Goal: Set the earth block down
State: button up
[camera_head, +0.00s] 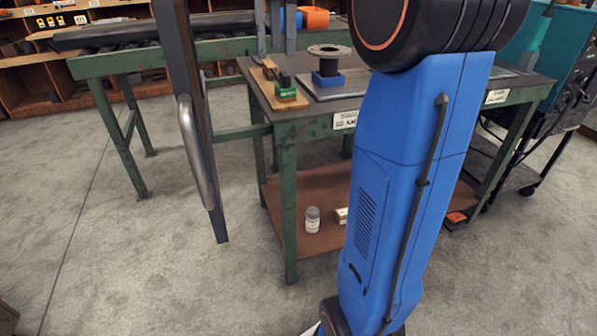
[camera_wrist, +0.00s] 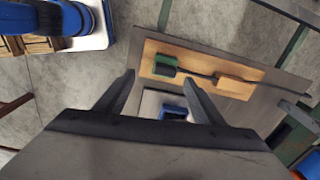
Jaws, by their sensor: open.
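A green block (camera_head: 286,93) with dark parts on top sits on a wooden board (camera_head: 268,78) at the table's left end. It may be the earth block; I cannot be sure. It also shows in the wrist view (camera_wrist: 165,66), with a dark bar or cable running right from it. My gripper (camera_head: 276,52) is above that end of the table. In the wrist view my gripper (camera_wrist: 160,80) has its fingers spread, and I see nothing held between them. The green block shows just beyond the fingertips. A flanged pipe (camera_head: 328,55) stands on a blue block (camera_head: 330,80) to the right.
The green-legged table (camera_head: 288,190) has a lower shelf (camera_head: 300,240) with a small bottle (camera_head: 313,220). A roller stand (camera_head: 125,62) is at the back left. A teal machine (camera_head: 562,55) stands at the right. Grey floor is open at the left.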

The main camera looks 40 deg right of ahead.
jog(key=s+a+f+n+t, duration=0.1)
jog(key=s+a+f+n, duration=0.3)
jog(key=s+f, duration=0.5)
jog(key=s+a+f+n+t, duration=0.2)
jog(key=s+a+f+n, duration=0.3)
jog(key=s+f+n, duration=0.4)
jog(key=s+a+f+n+t, duration=0.1)
jog(key=s+a+f+n, duration=0.4)
jog(key=s+f, duration=0.5)
jog(key=shift+n+t, duration=0.3)
jog(key=shift+n, duration=0.7)
jog(key=shift+a, duration=0.1)
jog(key=shift+c, duration=0.6)
